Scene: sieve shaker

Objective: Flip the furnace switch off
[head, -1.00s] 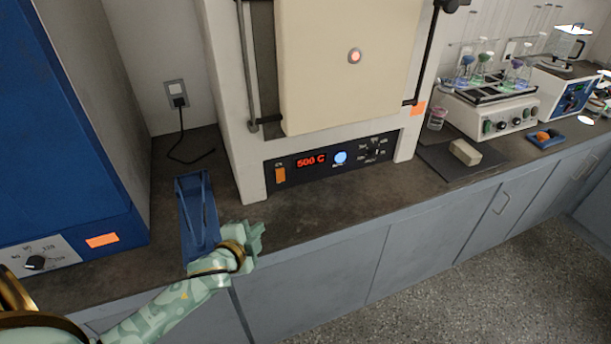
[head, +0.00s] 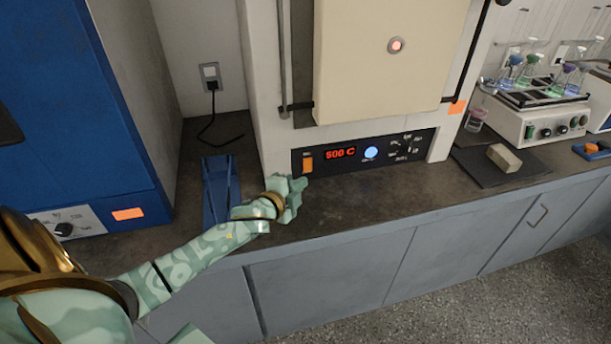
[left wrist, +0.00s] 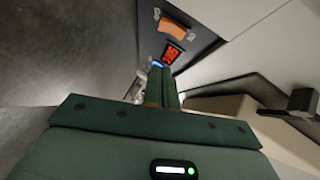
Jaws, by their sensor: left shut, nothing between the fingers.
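The furnace (head: 388,62) stands on the bench with its cream door shut. Its black control panel (head: 412,150) carries an orange rocker switch (head: 308,163) at the left end, beside a red display (head: 341,153) reading 500 C. The switch also shows in the left wrist view (left wrist: 174,26), ahead of the fingers. My left gripper (head: 302,184) is shut and empty, just below and in front of the switch, with a small gap seeming to remain. In the left wrist view its dark green fingers (left wrist: 162,88) lie together. My right gripper is not in view.
A blue metal rack or tongs (head: 219,190) lies on the bench behind my left forearm. A blue cabinet (head: 80,110) stands at the left. A dark mat with a pale block (head: 503,158) and a hotplate with flasks (head: 535,122) are at the right.

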